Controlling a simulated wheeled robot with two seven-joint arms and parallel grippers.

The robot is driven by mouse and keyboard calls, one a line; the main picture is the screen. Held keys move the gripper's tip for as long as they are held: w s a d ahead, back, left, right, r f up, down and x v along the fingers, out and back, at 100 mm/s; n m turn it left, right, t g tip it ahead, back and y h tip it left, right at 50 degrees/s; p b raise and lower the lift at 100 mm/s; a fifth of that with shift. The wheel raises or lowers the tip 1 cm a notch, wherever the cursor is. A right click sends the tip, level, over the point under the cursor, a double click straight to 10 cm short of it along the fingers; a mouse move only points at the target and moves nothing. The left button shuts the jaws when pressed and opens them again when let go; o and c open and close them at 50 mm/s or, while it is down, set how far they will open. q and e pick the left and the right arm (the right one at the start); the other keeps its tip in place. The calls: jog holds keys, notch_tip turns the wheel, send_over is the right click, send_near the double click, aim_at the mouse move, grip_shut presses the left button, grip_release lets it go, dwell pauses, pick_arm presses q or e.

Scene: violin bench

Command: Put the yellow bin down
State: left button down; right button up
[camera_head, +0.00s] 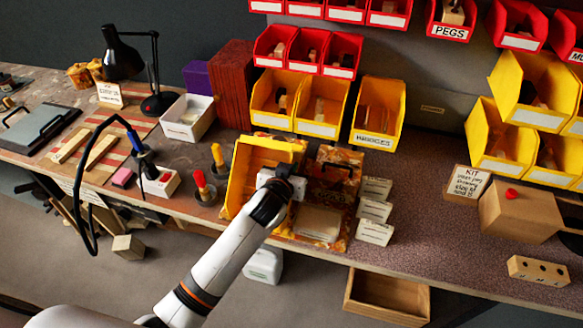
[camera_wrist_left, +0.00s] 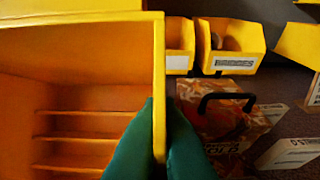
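The yellow bin (camera_head: 241,181) is at the front middle of the bench in the head view, its open side and inner ribs facing the camera. My left gripper (camera_head: 288,176) is at its right side. In the left wrist view the bin (camera_wrist_left: 80,92) fills the left half, and the green fingers of my left gripper (camera_wrist_left: 160,145) are shut on its right wall, one on each side. The bin's underside is hidden, so I cannot tell whether it touches the bench. My right gripper is not in view.
Screwdrivers in holders (camera_head: 204,190) stand close on the left. Yellow wall bins (camera_head: 318,128) are behind. Bench surface (camera_head: 430,215) farther right is clear.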

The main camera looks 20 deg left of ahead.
pick_arm(q)
jog(key=shift+f, duration=0.1)
jog(key=c, duration=1.6)
grip_release()
jog(key=shift+c, duration=0.2)
